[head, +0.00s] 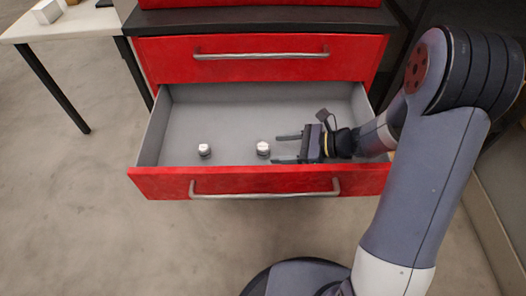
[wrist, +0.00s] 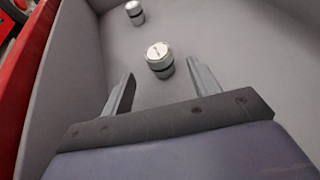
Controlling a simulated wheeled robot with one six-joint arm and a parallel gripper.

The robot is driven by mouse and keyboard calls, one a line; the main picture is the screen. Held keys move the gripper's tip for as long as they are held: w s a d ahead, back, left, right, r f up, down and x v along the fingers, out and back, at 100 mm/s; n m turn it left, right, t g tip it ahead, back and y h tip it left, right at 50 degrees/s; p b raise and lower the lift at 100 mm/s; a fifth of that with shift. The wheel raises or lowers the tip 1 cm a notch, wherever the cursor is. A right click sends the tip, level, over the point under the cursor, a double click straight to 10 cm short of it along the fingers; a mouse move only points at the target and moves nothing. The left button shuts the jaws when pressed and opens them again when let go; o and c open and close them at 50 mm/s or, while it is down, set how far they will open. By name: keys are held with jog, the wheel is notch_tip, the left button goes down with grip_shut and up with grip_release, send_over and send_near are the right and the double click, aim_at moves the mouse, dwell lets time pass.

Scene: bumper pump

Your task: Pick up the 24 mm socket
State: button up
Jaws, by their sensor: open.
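Two small silver sockets with dark bands stand upright in the open drawer. The nearer socket (head: 263,149) is just left of my gripper (head: 281,149) in the head view; in the wrist view this socket (wrist: 159,60) stands just beyond and between the fingertips. The other socket (head: 204,150) stands further left, and in the wrist view this farther socket (wrist: 134,12) is near the top edge. The size markings are too small to read, so I cannot tell which is 24 mm. My gripper (wrist: 160,80) is open and empty, its fingers pointing left, low inside the drawer.
The red drawer (head: 160,184) is pulled out, with grey walls around the sockets and its front close to my gripper. A closed red drawer (head: 260,71) is above it. A white table (head: 75,24) stands at the upper left. The drawer floor is otherwise clear.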

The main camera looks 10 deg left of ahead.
aim_at(263, 149)
jog(key=shift+b+x, duration=0.45)
jog(key=shift+x, duration=2.6)
jog(key=shift+c, duration=0.5)
jog(key=c, duration=1)
